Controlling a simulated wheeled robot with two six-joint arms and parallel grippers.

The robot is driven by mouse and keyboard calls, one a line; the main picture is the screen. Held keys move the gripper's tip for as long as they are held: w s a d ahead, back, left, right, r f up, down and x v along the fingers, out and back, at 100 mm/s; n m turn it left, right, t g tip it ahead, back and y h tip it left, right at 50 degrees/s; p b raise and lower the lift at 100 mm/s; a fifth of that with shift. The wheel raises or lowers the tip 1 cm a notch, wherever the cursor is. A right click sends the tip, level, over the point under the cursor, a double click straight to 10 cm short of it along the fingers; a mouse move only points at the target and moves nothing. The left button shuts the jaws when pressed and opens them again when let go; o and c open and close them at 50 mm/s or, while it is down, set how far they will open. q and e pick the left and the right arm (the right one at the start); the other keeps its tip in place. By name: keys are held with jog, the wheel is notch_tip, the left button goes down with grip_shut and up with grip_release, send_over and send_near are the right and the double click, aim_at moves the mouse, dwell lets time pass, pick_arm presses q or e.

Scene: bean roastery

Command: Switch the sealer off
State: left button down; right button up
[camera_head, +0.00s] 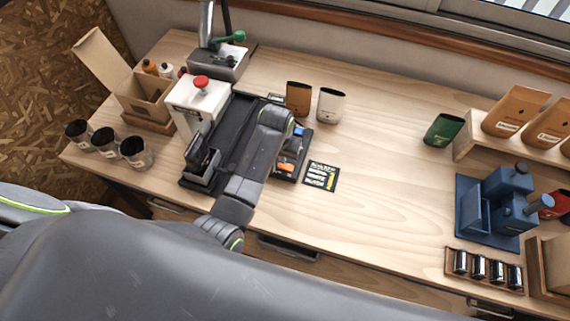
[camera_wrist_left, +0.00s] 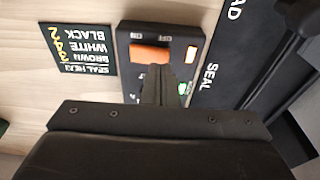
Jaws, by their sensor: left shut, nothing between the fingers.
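The sealer (camera_head: 200,108) has a white body with a red knob on top and stands on a dark base at the left of the bench. Its black control box (camera_wrist_left: 125,42) carries a wide orange switch (camera_wrist_left: 150,53), a small pale button (camera_wrist_left: 191,54) and a green lit lamp (camera_wrist_left: 184,88). The orange switch also shows in the head view (camera_head: 286,168), beside my left forearm. My left gripper (camera_wrist_left: 160,84) is shut and empty, its tips over the box, close to the orange switch; I cannot tell whether they touch. My right gripper is not in view.
A black seal heat card (camera_head: 321,176) lies beside the box. A brown pouch (camera_head: 298,98) and a white pouch (camera_head: 331,105) stand behind. Cups (camera_head: 136,152) and an open carton (camera_head: 143,100) are at left. A blue machine (camera_head: 495,205) stands right; the middle bench is clear.

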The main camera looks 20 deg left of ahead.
aim_at(281, 165)
pick_arm(q)
jog(key=shift+f+b, duration=0.4)
jog(key=shift+f, duration=0.5)
jog(key=shift+r, duration=0.15)
notch_tip(281, 165, up, 3)
jog(key=shift+f+p, duration=0.15)
jog(key=shift+p, duration=1.1)
jog(key=shift+r, duration=2.1)
